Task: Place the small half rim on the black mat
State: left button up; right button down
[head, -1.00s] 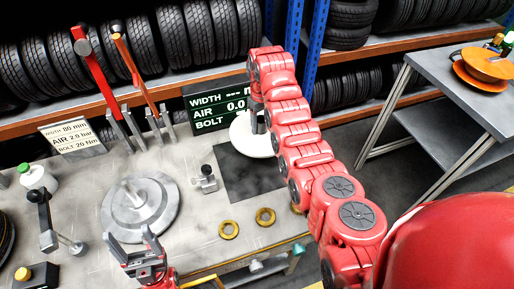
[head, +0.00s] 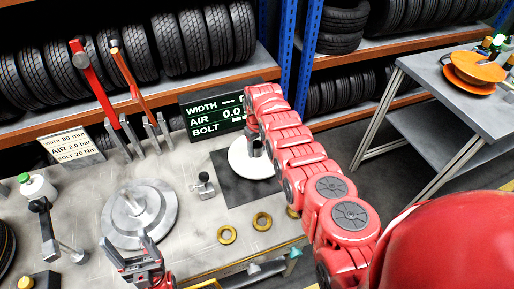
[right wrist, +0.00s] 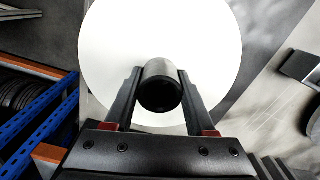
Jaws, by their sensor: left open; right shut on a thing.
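The small half rim (head: 240,158) is a white disc with a dark central hub (right wrist: 161,84). It is over the far right part of the black mat (head: 237,191); I cannot tell whether it touches the mat. My right gripper (head: 255,148) is shut on the hub, and in the right wrist view (right wrist: 160,80) its two fingers press the hub from both sides with the white disc beyond. My left gripper (head: 137,255) is open and empty at the front of the bench, in front of a grey round plate with a post (head: 138,216).
Two brass rings (head: 227,235) (head: 262,221) lie in front of the mat. A small metal clamp (head: 203,184) stands left of it. A display (head: 217,113) stands behind. The front of the mat is clear. A side table (head: 450,92) holds orange discs (head: 474,72).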

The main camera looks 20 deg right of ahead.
jog(key=shift+r, duration=0.1)
jog(key=shift+f, duration=0.2)
jog(key=shift+c, duration=1.2)
grip_release()
jog(key=shift+s, duration=0.1)
